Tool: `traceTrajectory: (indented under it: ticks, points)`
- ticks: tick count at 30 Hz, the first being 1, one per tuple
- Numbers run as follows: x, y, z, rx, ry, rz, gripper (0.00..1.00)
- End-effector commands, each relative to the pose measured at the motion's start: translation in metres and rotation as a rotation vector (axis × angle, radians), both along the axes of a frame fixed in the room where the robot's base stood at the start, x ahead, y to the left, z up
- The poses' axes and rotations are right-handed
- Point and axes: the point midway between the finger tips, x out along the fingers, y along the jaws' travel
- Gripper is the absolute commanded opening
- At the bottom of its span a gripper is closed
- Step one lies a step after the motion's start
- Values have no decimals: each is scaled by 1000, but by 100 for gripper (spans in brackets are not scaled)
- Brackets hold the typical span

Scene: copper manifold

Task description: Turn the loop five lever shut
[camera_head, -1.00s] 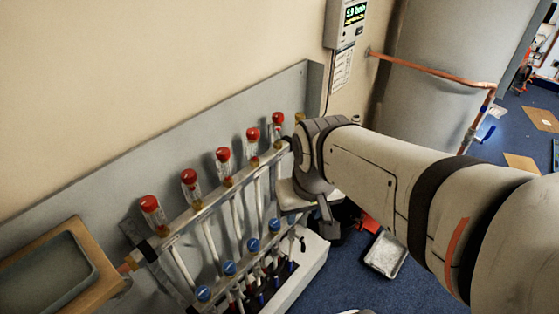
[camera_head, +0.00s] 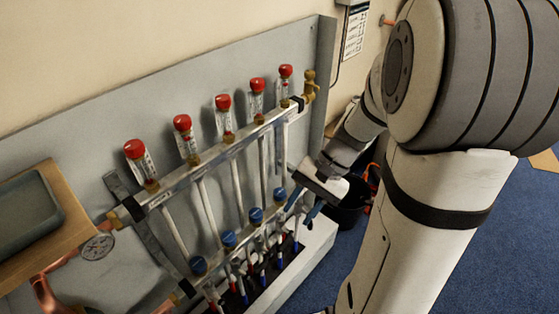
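The copper manifold has an upper metal rail (camera_head: 212,154) with several red-capped flow gauges, and a lower rail (camera_head: 240,237) with several blue caps. The rightmost red-capped gauge (camera_head: 286,82) stands near the brass end fitting (camera_head: 310,86). The rightmost blue cap in sight (camera_head: 280,195) is just left of my gripper (camera_head: 301,208). My gripper points down-left at the right end of the lower rail, its two dark fingers apart. I cannot make out the loop five lever or any loop number. My gripper hides part of the lower rail's right end, and I cannot tell whether it touches anything.
A wood-framed tray (camera_head: 35,222) and a round dial gauge (camera_head: 97,247) are at the left. Red and blue pipe ends enter the white box (camera_head: 305,262) below. A dark bucket (camera_head: 347,208) stands right of my gripper. Blue floor (camera_head: 500,240) is clear at the right.

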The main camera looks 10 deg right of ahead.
Motion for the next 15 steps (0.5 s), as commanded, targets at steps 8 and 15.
traceTrajectory:
  ticks: [8, 15]
  points:
    - [53, -29, -133, 401, 243, -433, 37]
    - [97, -85, -242, 759, 359, -815, 37]
